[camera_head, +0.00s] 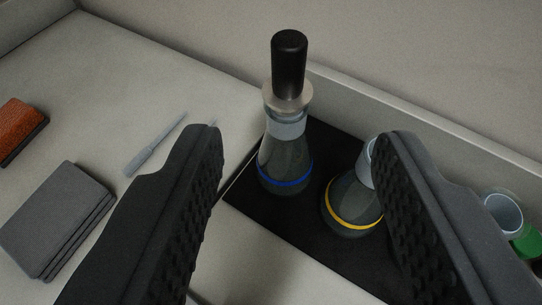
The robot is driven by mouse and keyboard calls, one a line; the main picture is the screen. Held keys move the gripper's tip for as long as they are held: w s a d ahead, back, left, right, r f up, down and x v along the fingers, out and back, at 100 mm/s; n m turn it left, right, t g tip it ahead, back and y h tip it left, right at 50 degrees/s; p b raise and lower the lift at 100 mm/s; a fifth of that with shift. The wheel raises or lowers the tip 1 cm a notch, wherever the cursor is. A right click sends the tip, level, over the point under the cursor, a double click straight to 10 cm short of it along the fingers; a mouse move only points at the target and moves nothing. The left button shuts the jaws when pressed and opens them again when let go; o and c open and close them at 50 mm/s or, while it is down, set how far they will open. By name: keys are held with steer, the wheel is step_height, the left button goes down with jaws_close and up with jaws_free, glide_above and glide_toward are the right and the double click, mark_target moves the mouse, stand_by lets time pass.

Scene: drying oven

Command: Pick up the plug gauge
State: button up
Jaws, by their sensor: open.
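The plug gauge (288,68), with a black cylindrical handle and a pale metal collar, stands upright at the mouth of a glass flask with a blue band (285,160). Its lower end is hard to make out in the flask's neck. My gripper (298,137) is open and empty. Its two dark ribbed fingers are wide apart, with the blue-banded flask showing between them. The plug gauge's handle appears above and beyond the fingertips, and I see no contact with it.
A yellow-banded flask (350,205) stands on the black mat (285,240), partly behind my right finger. A cup (503,213) and a green item (528,243) are at right. Grey pads (55,220), a brown block (18,128) and a thin pale tool (155,145) lie left. A wall ledge runs behind.

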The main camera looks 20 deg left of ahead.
mark_target(290, 68)
steer(key=shift+b+x, duration=0.5)
steer(key=shift+x, duration=6.45)
steer(key=shift+s+f, duration=0.1)
steer(key=shift+s, duration=0.05)
jaws_close()
